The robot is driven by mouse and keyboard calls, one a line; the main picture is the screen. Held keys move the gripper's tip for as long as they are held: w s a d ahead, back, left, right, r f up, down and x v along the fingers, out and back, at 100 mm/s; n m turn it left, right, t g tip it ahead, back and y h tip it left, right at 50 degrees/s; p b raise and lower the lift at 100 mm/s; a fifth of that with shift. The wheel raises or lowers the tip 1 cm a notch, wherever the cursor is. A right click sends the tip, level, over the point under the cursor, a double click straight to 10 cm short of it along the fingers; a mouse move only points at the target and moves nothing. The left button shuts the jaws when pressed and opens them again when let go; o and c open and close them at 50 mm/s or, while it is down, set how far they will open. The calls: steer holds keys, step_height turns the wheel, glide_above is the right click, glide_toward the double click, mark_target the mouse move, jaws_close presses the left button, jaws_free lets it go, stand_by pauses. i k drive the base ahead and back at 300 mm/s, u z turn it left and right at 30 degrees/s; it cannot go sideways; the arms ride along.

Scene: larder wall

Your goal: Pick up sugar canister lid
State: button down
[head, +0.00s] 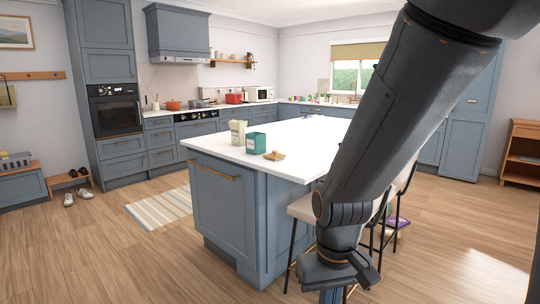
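A small round wooden lid (274,155) lies on the white island top near its front corner. Just left of it stands an open-looking teal canister (256,143), with a pale bag (238,132) behind and to its left. The lid is apart from the canister. My dark arm crosses the right side of the head view, in front of the island's right part. The arm's lower end is near the bottom edge, right of and nearer than the lid. My gripper's fingers cannot be made out there.
The white island top (290,138) is mostly bare behind these things, though my arm hides its right part. Stools (300,208) stand at the island's right side. A striped rug (163,207) and open wooden floor lie to the left.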

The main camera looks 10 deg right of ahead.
mark_target(274, 156)
steer(key=u, duration=0.35)
steer(key=i, duration=1.65)
steer(key=z, duration=0.65)
